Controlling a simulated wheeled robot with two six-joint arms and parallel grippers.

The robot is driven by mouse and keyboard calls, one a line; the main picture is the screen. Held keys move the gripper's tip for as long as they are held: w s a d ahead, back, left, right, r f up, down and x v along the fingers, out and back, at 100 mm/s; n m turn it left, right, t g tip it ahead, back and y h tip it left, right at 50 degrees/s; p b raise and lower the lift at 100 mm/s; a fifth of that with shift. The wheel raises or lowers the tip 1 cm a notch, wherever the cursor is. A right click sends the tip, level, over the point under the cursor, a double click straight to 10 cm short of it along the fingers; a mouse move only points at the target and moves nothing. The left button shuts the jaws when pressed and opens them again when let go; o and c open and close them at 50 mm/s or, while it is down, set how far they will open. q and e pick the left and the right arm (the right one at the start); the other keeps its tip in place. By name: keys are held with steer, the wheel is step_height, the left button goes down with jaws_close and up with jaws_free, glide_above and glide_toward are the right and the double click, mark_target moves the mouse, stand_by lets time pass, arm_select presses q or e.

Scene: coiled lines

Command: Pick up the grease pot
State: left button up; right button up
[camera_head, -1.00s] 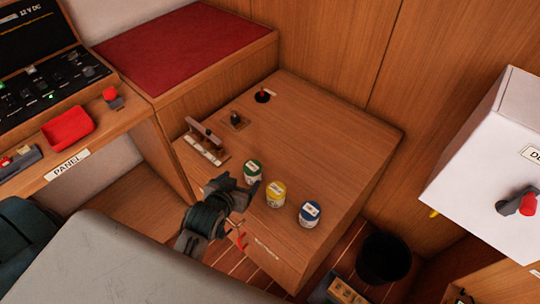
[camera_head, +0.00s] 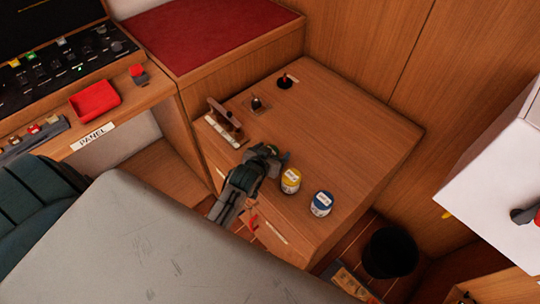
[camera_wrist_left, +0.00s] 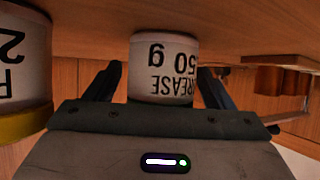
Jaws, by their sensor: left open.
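The grease pot (camera_wrist_left: 163,68) is a white pot with black lettering reading GREASE and 50 g, upside down in the left wrist view. In the head view it is almost wholly hidden behind my left gripper (camera_head: 270,153); a sliver of its green lid (camera_head: 286,156) shows. My left gripper is open, with one finger on each side of the pot. A gap shows beside the finger on the right; contact on the other side is unclear. My right gripper is not in view.
A yellow-lidded pot (camera_head: 290,180) stands close beside the gripper, also in the left wrist view (camera_wrist_left: 24,75). A blue-lidded pot (camera_head: 321,203) stands farther right. A wooden fitting (camera_head: 224,122) lies behind on the wooden locker top (camera_head: 345,125), which is clear at the back right.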

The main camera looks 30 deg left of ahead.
arm_select(q)
steer(key=c, duration=1.2)
steer(key=shift+o, duration=0.2)
steer(key=shift+r, duration=0.15)
